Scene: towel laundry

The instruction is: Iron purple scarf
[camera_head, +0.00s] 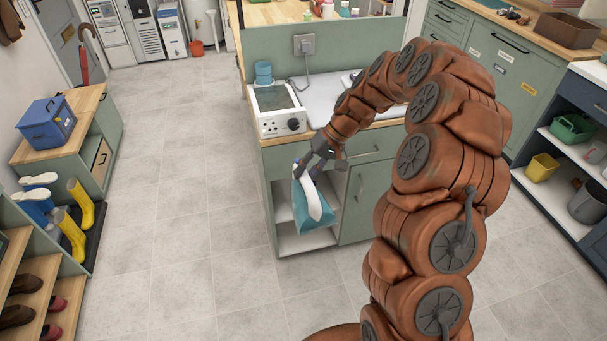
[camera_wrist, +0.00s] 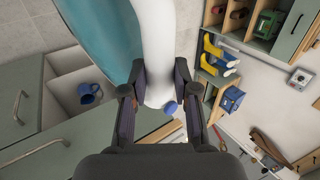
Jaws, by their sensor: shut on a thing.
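My gripper (camera_head: 314,165) is shut on a teal and white thing (camera_head: 316,203) that looks like a clothes iron. It hangs down from the fingers in front of the green cabinet, below counter height. In the wrist view my gripper (camera_wrist: 157,90) has a finger on each side of the thing's white part (camera_wrist: 158,45). A small blue knob (camera_wrist: 170,107) shows at its near end. A pale flat surface (camera_head: 322,96) lies on the counter behind the gripper, partly hidden by my arm. I cannot make out a purple scarf.
A white device (camera_head: 275,110) with a dark knob stands at the counter's left end, beside a blue canister (camera_head: 263,72). The green cabinet (camera_head: 370,190) has open shelves at its left. A blue box (camera_head: 46,122) and yellow boots stand far left. The floor between is clear.

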